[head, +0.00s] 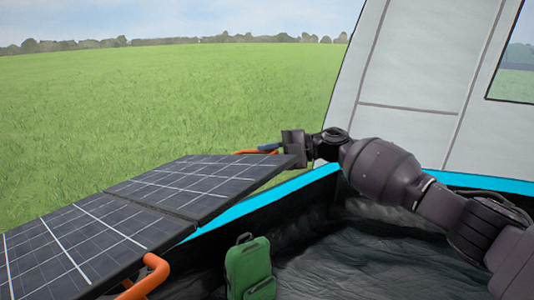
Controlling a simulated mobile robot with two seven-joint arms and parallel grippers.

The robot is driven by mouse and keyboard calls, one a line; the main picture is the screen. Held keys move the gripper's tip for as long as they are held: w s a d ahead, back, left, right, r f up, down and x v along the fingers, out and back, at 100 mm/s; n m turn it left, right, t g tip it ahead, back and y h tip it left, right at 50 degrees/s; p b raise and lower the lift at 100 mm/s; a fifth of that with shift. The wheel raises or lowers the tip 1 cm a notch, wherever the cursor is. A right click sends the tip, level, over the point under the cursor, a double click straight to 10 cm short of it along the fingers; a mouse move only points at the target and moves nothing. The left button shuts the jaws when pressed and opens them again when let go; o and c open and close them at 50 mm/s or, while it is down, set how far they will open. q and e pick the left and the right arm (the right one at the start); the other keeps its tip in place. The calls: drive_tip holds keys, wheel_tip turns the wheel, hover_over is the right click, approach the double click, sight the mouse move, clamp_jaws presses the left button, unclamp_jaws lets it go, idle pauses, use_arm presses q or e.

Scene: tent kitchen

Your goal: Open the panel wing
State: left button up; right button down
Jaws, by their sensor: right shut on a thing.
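The solar panel has two dark gridded sections. The near section (85,240) fills the lower left, and the far wing (195,183) joins it along a seam. The wing lies nearly in line with the near section. An orange handle (242,152) shows at the wing's far edge. My right gripper (272,148) is at that edge, shut on the orange handle; its fingertips are small and partly hidden here. A second orange handle (150,277) is at the near section's front edge. My left gripper is out of view.
A green backpack (250,268) stands on the dark tent floor (350,255), right of the panel. A blue-edged low wall (262,200) runs beside the wing. The grey tent wall (420,75) rises at right. Open grass lies beyond.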

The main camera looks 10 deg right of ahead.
drive_tip(key=shift+r, duration=0.35)
drive_tip(key=c, duration=1.2)
unclamp_jaws()
drive_tip(key=shift+o, duration=0.2)
drive_tip(key=shift+f, duration=0.1)
drive_tip(key=shift+d, duration=0.1)
drive_tip(key=shift+d, duration=0.3)
drive_tip(key=s+d+r, duration=0.1)
drive_tip(key=d, duration=0.8)
drive_tip(key=shift+d, duration=0.4)
drive_tip(key=shift+s, duration=0.1)
